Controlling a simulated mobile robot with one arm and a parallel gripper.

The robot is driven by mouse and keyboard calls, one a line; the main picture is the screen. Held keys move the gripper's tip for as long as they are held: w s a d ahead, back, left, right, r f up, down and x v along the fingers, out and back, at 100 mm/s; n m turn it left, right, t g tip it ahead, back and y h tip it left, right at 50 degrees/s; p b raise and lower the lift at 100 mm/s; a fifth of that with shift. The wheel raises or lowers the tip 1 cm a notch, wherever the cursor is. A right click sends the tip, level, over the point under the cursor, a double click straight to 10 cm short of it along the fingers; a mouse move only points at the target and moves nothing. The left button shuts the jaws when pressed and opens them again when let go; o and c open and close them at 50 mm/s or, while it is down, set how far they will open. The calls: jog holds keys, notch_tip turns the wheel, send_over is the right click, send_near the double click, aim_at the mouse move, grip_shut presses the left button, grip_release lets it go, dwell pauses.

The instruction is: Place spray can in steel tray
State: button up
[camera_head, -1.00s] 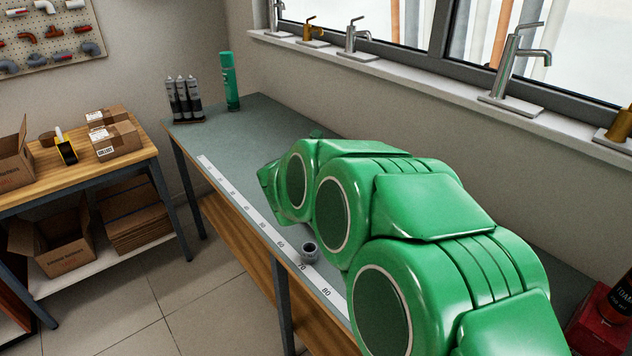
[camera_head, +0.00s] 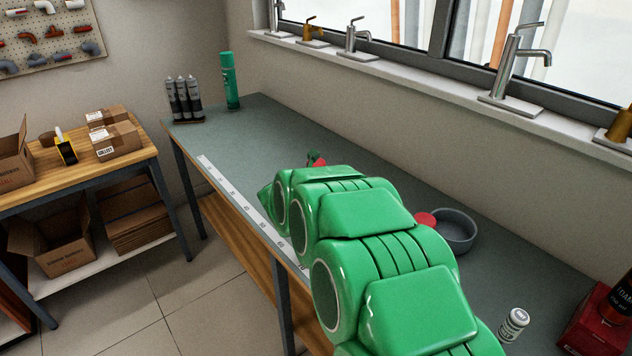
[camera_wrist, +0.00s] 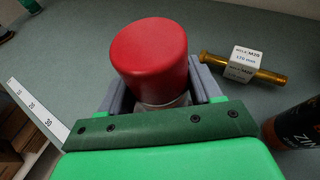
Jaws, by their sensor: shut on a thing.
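My gripper (camera_wrist: 160,88) is shut on the spray can (camera_wrist: 150,55), seen in the wrist view as a large red cap above a pale collar between the two grey jaws. Most of the can's body is hidden. In the head view my green arm hides the gripper and the can; a small red-and-green piece (camera_head: 316,159) shows just beyond the arm, and I cannot tell what it is. A round grey dish (camera_head: 472,243) stands on the bench right of the arm, with a flat red piece at its left edge. I cannot tell whether this dish is the steel tray.
A brass fitting with a white label (camera_wrist: 270,70) and a dark can (camera_wrist: 300,125) lie close right of the gripper. A white can (camera_head: 513,324) and red box (camera_head: 600,325) are at the near right. Dark tubes (camera_head: 184,98) and a green can (camera_head: 230,80) stand far back.

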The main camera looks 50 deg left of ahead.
jog(key=shift+f, duration=0.5)
jog(key=o, duration=1.2)
jog(key=shift+f, duration=0.15)
jog(key=shift+o, duration=0.2)
jog(key=v, duration=1.2)
